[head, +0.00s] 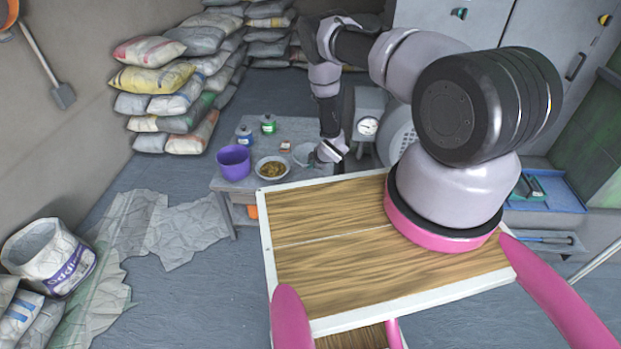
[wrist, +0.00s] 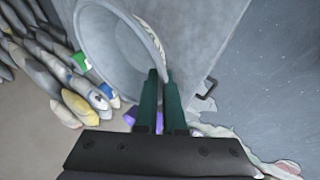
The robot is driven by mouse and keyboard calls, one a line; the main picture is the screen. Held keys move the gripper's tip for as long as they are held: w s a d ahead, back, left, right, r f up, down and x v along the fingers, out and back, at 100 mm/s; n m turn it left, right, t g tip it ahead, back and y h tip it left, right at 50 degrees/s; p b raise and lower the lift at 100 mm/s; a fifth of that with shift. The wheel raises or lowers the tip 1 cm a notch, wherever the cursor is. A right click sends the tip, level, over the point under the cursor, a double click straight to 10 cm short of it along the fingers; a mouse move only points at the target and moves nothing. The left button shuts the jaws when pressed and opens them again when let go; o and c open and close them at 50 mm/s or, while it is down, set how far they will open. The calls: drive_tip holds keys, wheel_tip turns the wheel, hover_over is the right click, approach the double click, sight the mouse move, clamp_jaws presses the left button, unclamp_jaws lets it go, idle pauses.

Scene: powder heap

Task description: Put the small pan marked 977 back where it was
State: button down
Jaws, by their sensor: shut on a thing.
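A small grey pan (head: 305,153) is at the far part of the low table, right of the white bowl. My gripper (head: 319,158) is at its right side. In the wrist view the pan (wrist: 105,45) fills the upper middle, and my gripper's green fingers (wrist: 161,76) are shut on its rim. I cannot read a 977 mark on it. I cannot tell whether the pan touches the tabletop or hangs just above it.
The table (head: 228,183) also holds a purple bowl (head: 233,162), a white bowl of yellow-brown stuff (head: 271,169), a blue can (head: 244,135) and a green can (head: 268,124). A machine with a dial (head: 367,126) stands right. Sacks (head: 160,80) are piled behind.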

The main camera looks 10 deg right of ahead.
wheel_tip(320, 180, down, 8)
drive_tip(key=shift+f, duration=0.1)
idle(0.4)
drive_tip(key=c, duration=1)
unclamp_jaws()
drive_tip(key=shift+f, duration=0.1)
